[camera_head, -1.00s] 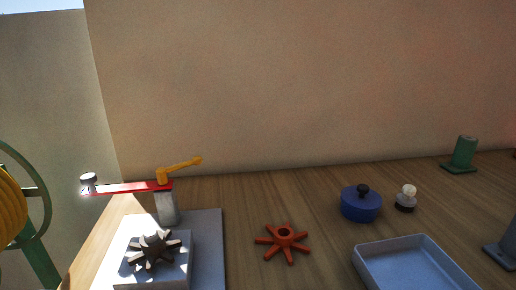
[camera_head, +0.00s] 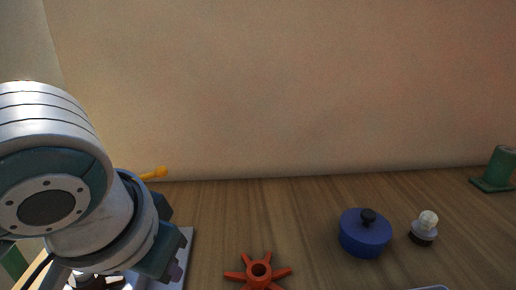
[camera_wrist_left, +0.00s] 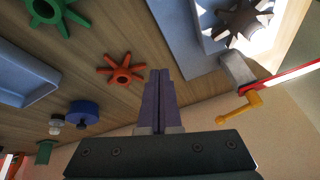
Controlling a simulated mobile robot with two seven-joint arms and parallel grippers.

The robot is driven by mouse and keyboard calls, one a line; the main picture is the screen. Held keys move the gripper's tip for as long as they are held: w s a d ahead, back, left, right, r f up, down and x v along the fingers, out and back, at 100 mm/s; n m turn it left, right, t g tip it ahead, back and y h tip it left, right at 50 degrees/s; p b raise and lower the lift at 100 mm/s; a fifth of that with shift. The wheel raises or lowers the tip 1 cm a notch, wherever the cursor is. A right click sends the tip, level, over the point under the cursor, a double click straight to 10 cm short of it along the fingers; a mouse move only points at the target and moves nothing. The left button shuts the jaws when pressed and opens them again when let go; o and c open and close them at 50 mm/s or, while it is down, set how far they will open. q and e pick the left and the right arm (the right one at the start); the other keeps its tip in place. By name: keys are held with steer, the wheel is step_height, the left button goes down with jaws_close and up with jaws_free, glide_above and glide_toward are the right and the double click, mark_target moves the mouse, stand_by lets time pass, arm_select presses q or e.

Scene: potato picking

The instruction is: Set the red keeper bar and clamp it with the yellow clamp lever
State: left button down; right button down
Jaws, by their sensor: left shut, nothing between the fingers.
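The yellow clamp lever (camera_wrist_left: 240,108) shows in the left wrist view beside the red keeper bar (camera_wrist_left: 286,76), at the post at right. In the head view only the tip of the yellow clamp lever (camera_head: 154,173) shows; my left arm hides the red bar and the post. My left gripper (camera_wrist_left: 158,72) is shut and empty, its two fingers together, left of the lever in the wrist view. In the head view the left gripper (camera_head: 176,268) is near the grey base plate, its fingertips barely visible. My right gripper is not in view.
An orange star wheel (camera_head: 259,272), a blue lidded pot (camera_head: 364,236) and a small white-topped knob (camera_head: 425,226) stand on the wooden table. A green post (camera_head: 498,168) is at the far right. A dark star wheel (camera_wrist_left: 240,22) sits on the pale block. The table's back middle is clear.

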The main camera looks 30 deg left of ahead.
arm_select(q)
steer(key=w+a+r+n+y+b, duration=0.2)
steer(key=w+a+r+n+y, duration=0.5)
steer(key=w+a+r+n, duration=0.55)
steer(key=a+f+b, duration=0.1)
steer(key=f, duration=0.2)
steer(key=a+f+m+b, duration=0.1)
steer(key=a+f+b, duration=0.1)
steer(key=f, duration=0.1)
steer(key=a+f+m+b, duration=0.1)
steer(key=a+f+b, duration=0.1)
steer(key=f, duration=0.1)
steer(key=shift+w+a+f, duration=0.1)
steer(key=shift+a+f, duration=0.05)
steer(key=shift+a, duration=0.1)
steer(key=shift+d+f, duration=0.25)
steer(key=shift+d, duration=0.05)
